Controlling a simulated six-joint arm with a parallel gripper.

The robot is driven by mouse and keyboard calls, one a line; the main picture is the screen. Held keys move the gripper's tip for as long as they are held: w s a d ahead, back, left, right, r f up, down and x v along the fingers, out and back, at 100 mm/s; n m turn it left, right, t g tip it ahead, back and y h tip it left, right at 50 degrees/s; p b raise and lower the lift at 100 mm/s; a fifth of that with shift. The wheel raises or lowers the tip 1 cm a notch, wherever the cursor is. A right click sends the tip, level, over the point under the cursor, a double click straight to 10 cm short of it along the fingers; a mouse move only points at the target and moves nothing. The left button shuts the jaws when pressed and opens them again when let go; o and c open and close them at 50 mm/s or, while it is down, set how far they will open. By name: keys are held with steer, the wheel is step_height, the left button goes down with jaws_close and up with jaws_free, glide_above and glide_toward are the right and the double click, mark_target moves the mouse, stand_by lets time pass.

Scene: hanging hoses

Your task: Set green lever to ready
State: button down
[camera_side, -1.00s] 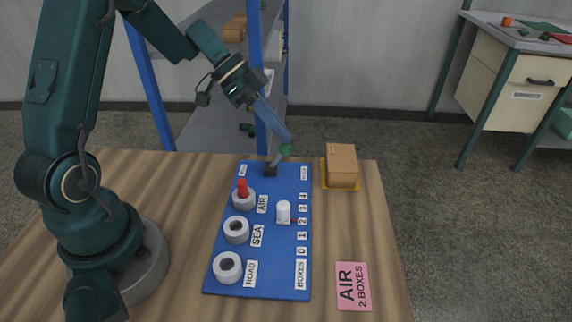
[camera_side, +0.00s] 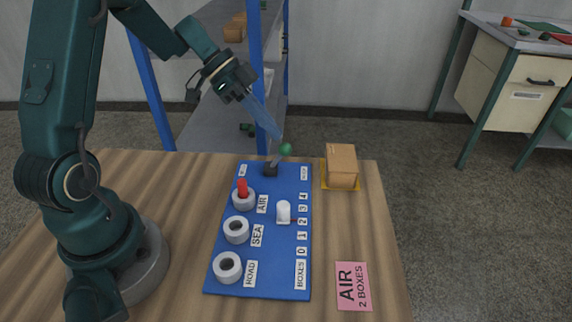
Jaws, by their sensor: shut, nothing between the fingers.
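The green lever has a round green knob (camera_side: 286,149) on a grey stem that rises from a dark base (camera_side: 270,170) at the far end of the blue panel (camera_side: 270,265). The stem leans to the right. Small white labels sit left (camera_side: 243,170) and right (camera_side: 305,172) of the base; their words are too small to read. My gripper (camera_side: 279,134) is shut and empty. Its tip is just above and left of the green knob, seemingly apart from it.
A red peg (camera_side: 242,187) stands in the AIR ring; the SEA (camera_side: 236,230) and ROAD (camera_side: 228,267) rings are empty. A white knob (camera_side: 284,212) sits near the 2. A cardboard box (camera_side: 341,166) stands right of the panel. A pink card (camera_side: 353,286) reads AIR, 2 BOXES.

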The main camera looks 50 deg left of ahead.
steer(key=a+r, duration=0.4)
steer(key=r, duration=0.6)
steer(key=s+d+r+m, duration=0.2)
steer(key=s+d+r, duration=0.1)
steer(key=d+r, duration=0.25)
steer(key=s+d+g+y, duration=0.1)
steer(key=s+d+y, duration=0.2)
steer(key=s+d, duration=0.35)
steer(key=s+a+f+n+t+y, duration=0.1)
steer(key=s+f+n+t+y, duration=0.1)
steer(key=s+f+n+y, duration=0.2)
steer(key=shift+s+a+f+n+t, duration=0.35)
steer(key=shift+s+f+n, duration=1.65)
steer(key=shift+n, duration=1.9)
steer(key=shift+w+f, duration=0.3)
steer(key=shift+w, duration=0.05)
